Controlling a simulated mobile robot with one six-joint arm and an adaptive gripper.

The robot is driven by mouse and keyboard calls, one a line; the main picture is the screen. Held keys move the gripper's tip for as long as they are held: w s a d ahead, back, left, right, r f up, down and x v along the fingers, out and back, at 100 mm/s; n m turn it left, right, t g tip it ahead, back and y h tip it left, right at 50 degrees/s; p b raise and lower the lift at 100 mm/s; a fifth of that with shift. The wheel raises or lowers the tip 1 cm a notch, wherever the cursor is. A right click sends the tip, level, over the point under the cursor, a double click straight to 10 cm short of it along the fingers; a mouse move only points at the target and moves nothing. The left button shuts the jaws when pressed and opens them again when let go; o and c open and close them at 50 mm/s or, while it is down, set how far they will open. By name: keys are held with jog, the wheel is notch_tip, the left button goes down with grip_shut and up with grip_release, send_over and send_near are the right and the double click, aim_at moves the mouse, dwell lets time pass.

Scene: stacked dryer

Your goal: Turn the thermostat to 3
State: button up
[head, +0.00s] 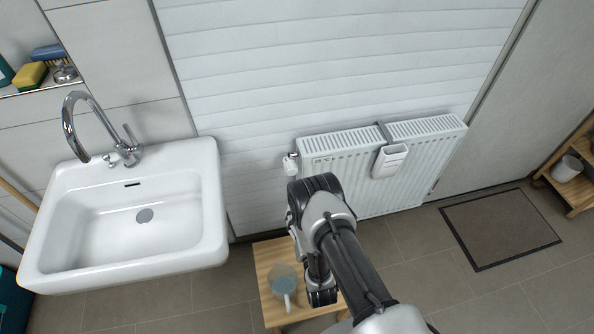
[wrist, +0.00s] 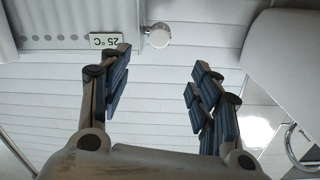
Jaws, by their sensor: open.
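The thermostat is a small white knob (head: 290,164) at the upper left end of the white radiator (head: 345,160). It also shows in the wrist view (wrist: 158,36) as a round white knob, beyond the fingertips and just above the middle of the gap between them. Its numbers are too small to read. My gripper (wrist: 162,78) is open and empty, its blue-padded fingers apart and not touching the knob. In the head view my arm hides most or all of the gripper, below and right of the knob.
A small display reading 25 °C (wrist: 104,41) is on the radiator beside the knob. A white holder (head: 389,160) hangs on the radiator. A white sink (head: 60,245) is at the left. A wooden stool (head: 268,256) bearing a cup (head: 284,280) stands below.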

jog(key=b, duration=0.8)
send_near(292, 173)
jog(key=x, duration=0.9)
jog(key=c, duration=1)
jog(key=shift+c, duration=0.2)
